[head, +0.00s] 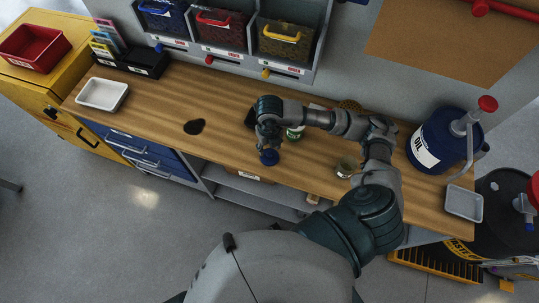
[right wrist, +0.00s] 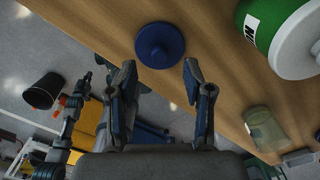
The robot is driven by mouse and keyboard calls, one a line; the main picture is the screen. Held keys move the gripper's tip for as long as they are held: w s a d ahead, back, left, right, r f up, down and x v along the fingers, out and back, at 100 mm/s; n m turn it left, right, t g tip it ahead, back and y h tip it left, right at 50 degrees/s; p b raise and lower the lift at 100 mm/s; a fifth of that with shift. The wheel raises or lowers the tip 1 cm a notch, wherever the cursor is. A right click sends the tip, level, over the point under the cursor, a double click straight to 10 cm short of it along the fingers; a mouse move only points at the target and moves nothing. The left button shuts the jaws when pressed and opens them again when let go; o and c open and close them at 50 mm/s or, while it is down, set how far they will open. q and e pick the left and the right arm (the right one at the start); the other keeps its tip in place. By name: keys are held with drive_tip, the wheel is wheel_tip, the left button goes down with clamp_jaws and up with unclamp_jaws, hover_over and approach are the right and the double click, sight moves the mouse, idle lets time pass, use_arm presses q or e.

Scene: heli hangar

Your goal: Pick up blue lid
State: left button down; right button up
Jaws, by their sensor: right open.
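The blue lid (head: 269,157) is a small round disc with a raised centre knob, lying on the wooden workbench near its front edge. In the right wrist view the lid (right wrist: 160,45) lies beyond my fingertips, roughly centred between them. My right gripper (head: 268,146) points down over the lid and partly covers it in the head view. In the right wrist view my right gripper (right wrist: 160,72) has its two fingers spread wide with nothing between them. My left gripper does not show in the head view.
A green and white container (head: 295,132) stands just right of the right gripper, and a glass jar (head: 346,167) stands further right. A blue oil drum (head: 437,140) is at the right end. The bench (head: 160,118) is mostly clear to the left, except a dark patch (head: 194,126) and white tray (head: 103,94).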

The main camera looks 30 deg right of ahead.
sight(269, 154)
wheel_tip(269, 154, down, 5)
drive_tip(key=shift+s+r, duration=0.1)
drive_tip(key=shift+r, duration=0.1)
drive_tip(key=c, duration=0.8)
drive_tip(key=shift+c, duration=0.2)
drive_tip(key=shift+r, duration=0.2)
